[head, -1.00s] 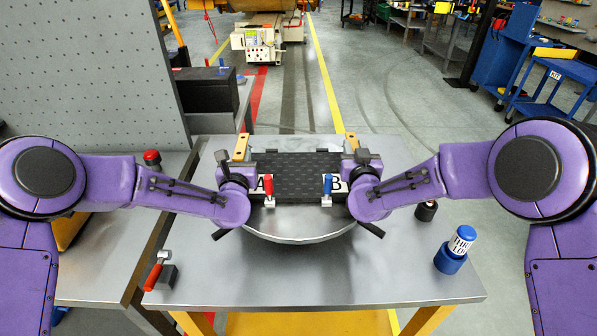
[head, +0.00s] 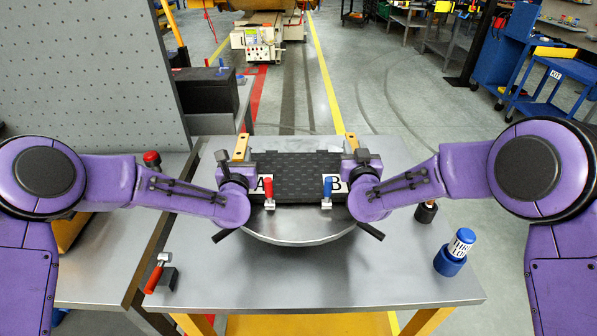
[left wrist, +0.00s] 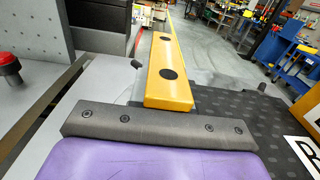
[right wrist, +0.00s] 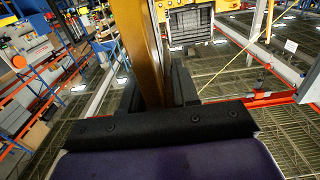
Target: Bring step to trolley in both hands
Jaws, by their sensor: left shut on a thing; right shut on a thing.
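The step is a black, patterned plate (head: 307,172) with a yellow bar at each side and white A and B labels along its front. My left gripper (head: 243,172) is shut on its left side, and my right gripper (head: 356,172) is shut on its right side. The left yellow bar (left wrist: 168,70) fills the middle of the left wrist view, with the black plate to its right. The right yellow bar (right wrist: 145,50) stands in the right wrist view. A blue trolley (head: 560,72) stands far off at the right; I cannot tell whether it is the task's one.
A round grey disc (head: 300,238) lies below the step at the metal table (head: 230,285). A red-handled clamp (head: 157,275) lies front left. A blue-capped cylinder (head: 455,253) and a small dark item (head: 426,212) stand at the right. A pegboard panel (head: 90,70) rises at the left.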

